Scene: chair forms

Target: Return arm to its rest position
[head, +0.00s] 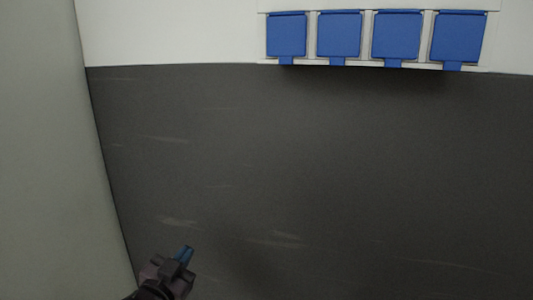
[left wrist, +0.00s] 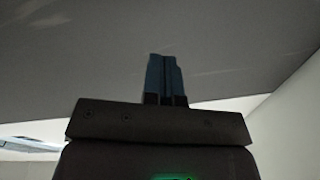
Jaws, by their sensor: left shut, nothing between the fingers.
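My left gripper (head: 185,254) shows at the bottom left of the head view, with its blue fingers pointing up and slightly right. In the left wrist view the fingers (left wrist: 165,76) lie side by side against each other, shut with nothing between them. It is in front of the dark grey surface and apart from the blue panels. My right gripper is not in either view.
A dark grey surface (head: 320,170) with pale scuffs fills most of the head view. Several blue panels (head: 338,35) in a white frame line the top right. A pale grey wall (head: 45,150) stands close on the left of my left gripper. The middle is clear.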

